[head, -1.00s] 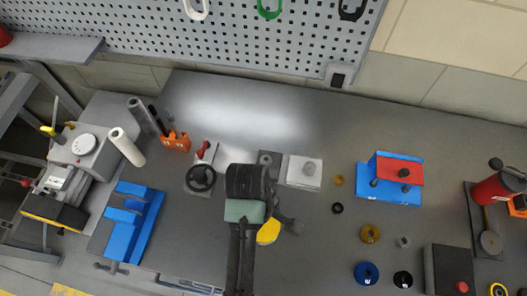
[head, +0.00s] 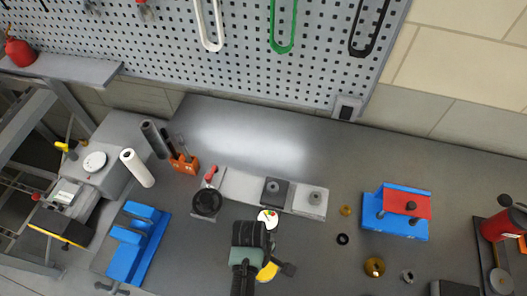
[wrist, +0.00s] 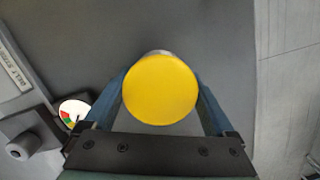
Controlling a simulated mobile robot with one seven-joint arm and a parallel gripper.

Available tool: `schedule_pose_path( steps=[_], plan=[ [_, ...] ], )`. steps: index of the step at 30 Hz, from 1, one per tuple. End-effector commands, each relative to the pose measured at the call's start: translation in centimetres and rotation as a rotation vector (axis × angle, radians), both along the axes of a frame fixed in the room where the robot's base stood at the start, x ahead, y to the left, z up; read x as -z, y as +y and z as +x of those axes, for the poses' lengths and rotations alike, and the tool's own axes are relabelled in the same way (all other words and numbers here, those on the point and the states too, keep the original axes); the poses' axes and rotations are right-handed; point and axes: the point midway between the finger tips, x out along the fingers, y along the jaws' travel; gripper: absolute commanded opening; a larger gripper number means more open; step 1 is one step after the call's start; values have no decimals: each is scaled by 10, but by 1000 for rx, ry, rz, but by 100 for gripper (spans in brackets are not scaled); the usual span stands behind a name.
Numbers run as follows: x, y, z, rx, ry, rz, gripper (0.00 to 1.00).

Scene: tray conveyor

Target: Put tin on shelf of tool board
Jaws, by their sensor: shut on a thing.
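The tin shows its round yellow lid (wrist: 160,90) in the wrist view, between the two blue fingers of my gripper (wrist: 160,82). My gripper is shut on the tin's sides. In the head view a yellow part of the tin (head: 267,271) shows beside my dark wrist, over the grey bench; its height above the bench is unclear. The tool board (head: 165,45) is a grey perforated panel at the back. Its grey shelf (head: 75,74) is at the upper left, far from my gripper.
A red can (head: 20,52) stands on the shelf's left part. A small dial gauge (head: 268,215), grey fixtures (head: 311,202), an orange holder (head: 184,165) and a blue block (head: 135,250) occupy the bench. The back middle of the bench is clear.

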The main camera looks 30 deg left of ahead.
Motion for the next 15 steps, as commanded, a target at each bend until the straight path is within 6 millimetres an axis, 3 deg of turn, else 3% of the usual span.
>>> schedule_pose_path(
  steps=[9,10,12,15],
  plan=[
    [3,0,1,0,-1,0,12],
    [3,0,0,0,0,0,93],
    [3,0,0,0,0,0,100],
    [3,0,0,0,0,0,100]
  ],
)
